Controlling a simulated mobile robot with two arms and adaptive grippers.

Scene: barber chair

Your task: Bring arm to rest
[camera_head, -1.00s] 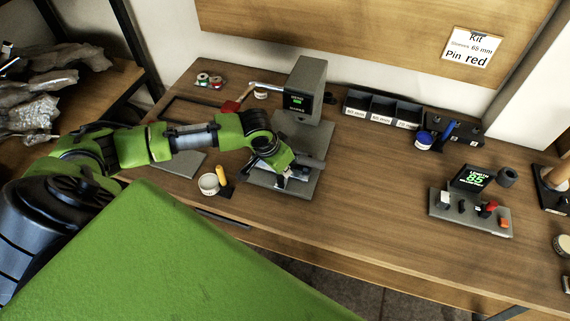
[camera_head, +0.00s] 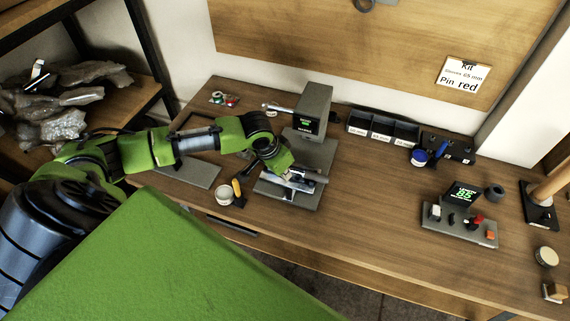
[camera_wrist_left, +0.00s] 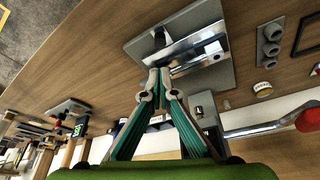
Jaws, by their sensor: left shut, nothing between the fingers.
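My left arm reaches in from the left in the head view. Its gripper (camera_head: 287,172) is over the grey base plate (camera_head: 290,194) of the press-like device (camera_head: 314,108), close to a metal piece (camera_head: 307,174) on that plate. In the left wrist view the fingers of my left gripper (camera_wrist_left: 157,80) meet at the tips with nothing between them. The metal piece (camera_wrist_left: 190,50) lies just past the fingertips there. I cannot tell whether the tips touch it. My right gripper is not in view.
Several dark bins (camera_head: 382,130) stand at the back. A display unit (camera_head: 460,225) reading a length is at the right. A wall note (camera_head: 463,77) says "Pin red". The table between plate and display is clear.

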